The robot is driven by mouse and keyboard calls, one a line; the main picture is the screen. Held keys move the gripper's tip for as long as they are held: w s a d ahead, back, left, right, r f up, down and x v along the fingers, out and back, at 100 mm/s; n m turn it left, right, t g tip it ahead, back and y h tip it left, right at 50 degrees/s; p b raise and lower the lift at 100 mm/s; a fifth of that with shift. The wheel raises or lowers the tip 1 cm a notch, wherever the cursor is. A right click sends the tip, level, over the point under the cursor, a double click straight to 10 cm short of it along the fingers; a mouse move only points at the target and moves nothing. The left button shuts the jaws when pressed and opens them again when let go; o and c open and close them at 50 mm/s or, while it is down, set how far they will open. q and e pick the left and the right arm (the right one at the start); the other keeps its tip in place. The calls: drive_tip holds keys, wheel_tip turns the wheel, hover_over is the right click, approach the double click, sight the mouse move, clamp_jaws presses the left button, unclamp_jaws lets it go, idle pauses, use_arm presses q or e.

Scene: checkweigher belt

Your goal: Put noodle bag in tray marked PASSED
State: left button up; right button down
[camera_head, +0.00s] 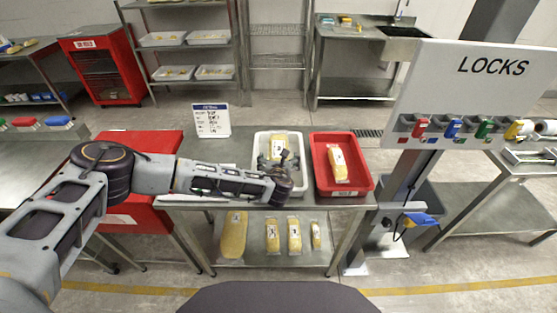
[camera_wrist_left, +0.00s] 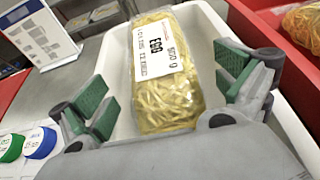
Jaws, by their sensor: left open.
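A clear noodle bag (camera_head: 279,143) with yellow noodles and a white label lies in the white tray (camera_head: 258,143) on the steel table. In the left wrist view the bag (camera_wrist_left: 165,85) reads "EGG 500 g". My left gripper (camera_head: 277,162) reaches over the white tray. Its green-padded fingers (camera_wrist_left: 165,95) are open, one on each side of the bag's near end; I cannot tell whether they touch it. The white tray's front is hidden by my arm, and I cannot read a PASSED mark. My right gripper is not in view.
A red tray (camera_head: 318,176) with another noodle bag (camera_head: 338,165) stands just right of the white tray. A sign (camera_head: 211,119) stands at the table's back left. Several bags lie on the lower shelf (camera_head: 260,258). A LOCKS board (camera_head: 440,85) rises at the right.

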use_arm(q)
drive_tip(key=shift+r, duration=0.2)
drive_tip(key=shift+v, duration=0.75)
drive_tip(key=v, duration=1)
drive_tip(key=shift+s, duration=0.25)
drive_tip(key=shift+r, duration=0.1)
